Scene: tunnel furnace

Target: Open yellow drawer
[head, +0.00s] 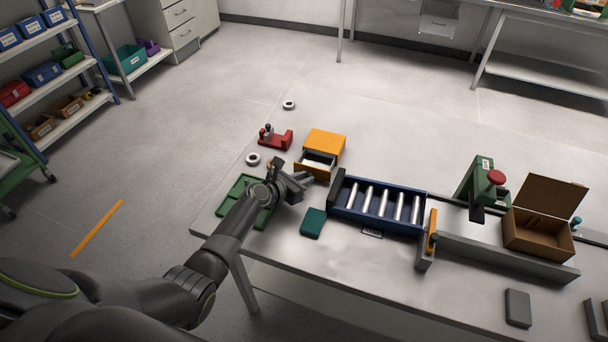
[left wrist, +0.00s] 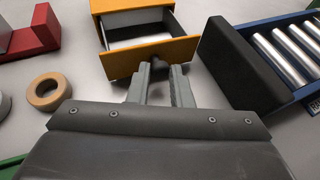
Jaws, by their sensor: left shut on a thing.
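The yellow drawer unit (head: 325,143) stands on the table left of the roller conveyor. Its drawer (head: 314,163) is pulled part way out, and the pale inside shows. In the left wrist view the drawer front (left wrist: 150,57) faces me, with a dark knob (left wrist: 156,60) low on it. My left gripper (head: 300,180) is at the drawer front, and in the left wrist view its fingers (left wrist: 160,78) are shut on the knob. My right gripper is not in view.
The blue roller conveyor (head: 425,207) with its dark end block (left wrist: 245,65) is close to the right. A tape roll (left wrist: 47,91), a red tape dispenser (head: 279,141) and a green tray (head: 232,206) lie to the left. A teal block (head: 313,223) sits in front.

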